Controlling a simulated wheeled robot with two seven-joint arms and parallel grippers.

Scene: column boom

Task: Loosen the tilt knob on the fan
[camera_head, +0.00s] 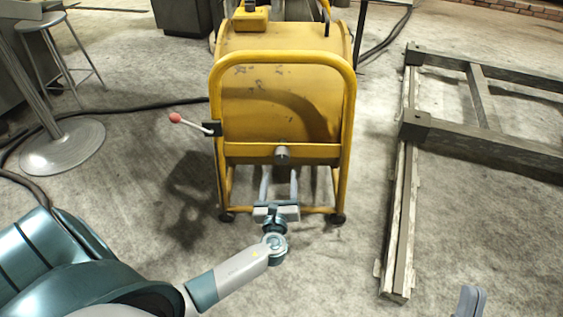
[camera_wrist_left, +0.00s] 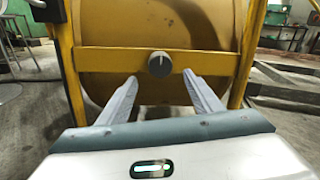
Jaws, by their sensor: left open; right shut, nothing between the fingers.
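The yellow drum fan (camera_head: 280,100) stands in a tubular frame in the middle of the head view. Its dark grey round tilt knob (camera_head: 282,155) sits at the middle of the yellow crossbar; it also shows in the left wrist view (camera_wrist_left: 159,64). My left gripper (camera_head: 279,173) is open in front of the fan. In the left wrist view its two fingers (camera_wrist_left: 160,83) point at the crossbar, with the knob ahead of and slightly above the gap, apart from both fingers. My right gripper (camera_head: 470,300) shows only in part at the bottom right edge, away from the fan.
A lever with a red ball end (camera_head: 175,117) sticks out left of the fan frame. A wooden frame (camera_head: 405,190) lies on the floor at right. A stool (camera_head: 50,45), a round metal base (camera_head: 62,147) and a black cable (camera_head: 140,106) are at left.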

